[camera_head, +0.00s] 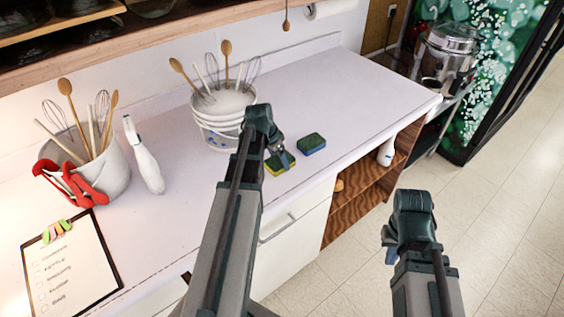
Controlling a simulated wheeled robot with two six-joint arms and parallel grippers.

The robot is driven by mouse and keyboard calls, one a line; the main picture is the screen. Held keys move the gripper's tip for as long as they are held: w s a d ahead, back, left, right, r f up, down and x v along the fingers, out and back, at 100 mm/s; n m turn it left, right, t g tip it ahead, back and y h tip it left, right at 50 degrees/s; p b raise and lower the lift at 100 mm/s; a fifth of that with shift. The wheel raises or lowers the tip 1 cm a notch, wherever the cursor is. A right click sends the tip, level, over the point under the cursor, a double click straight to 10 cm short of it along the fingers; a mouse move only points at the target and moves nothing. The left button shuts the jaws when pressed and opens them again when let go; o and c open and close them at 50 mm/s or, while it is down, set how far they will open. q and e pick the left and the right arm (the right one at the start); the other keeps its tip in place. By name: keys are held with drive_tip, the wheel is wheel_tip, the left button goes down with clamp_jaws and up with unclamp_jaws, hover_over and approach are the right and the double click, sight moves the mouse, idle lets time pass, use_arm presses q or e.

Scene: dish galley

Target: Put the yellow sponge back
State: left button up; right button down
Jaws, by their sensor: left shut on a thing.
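The yellow sponge (274,168), with a darker green layer, is at the counter's front part, just below my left gripper's fingers. My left gripper (284,156) is shut on it, and the fingers hide part of its top. I cannot tell whether the sponge touches the counter. A second sponge (311,143), blue and green, lies flat on the counter just to the right, apart from it. My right gripper (390,252) hangs over the floor in front of the counter; its fingers are mostly hidden by the wrist.
The white counter (340,90) is clear behind and right of the sponges. A white bucket of utensils (217,125), a spray bottle (145,160), a utensil crock (110,172) and a clipboard (70,268) stand or lie to the left. Open wooden shelves (365,185) are below the right end.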

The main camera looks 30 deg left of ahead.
use_arm(q)
drive_tip(key=shift+a, duration=0.1)
drive_tip(key=o, duration=0.7)
drive_tip(key=shift+f, duration=0.15)
drive_tip(key=o, duration=0.3)
drive_tip(key=shift+o, duration=0.2)
drive_tip(key=p+v, duration=1.1)
drive_tip(key=v, duration=0.1)
drive_tip(key=shift+r, duration=0.2)
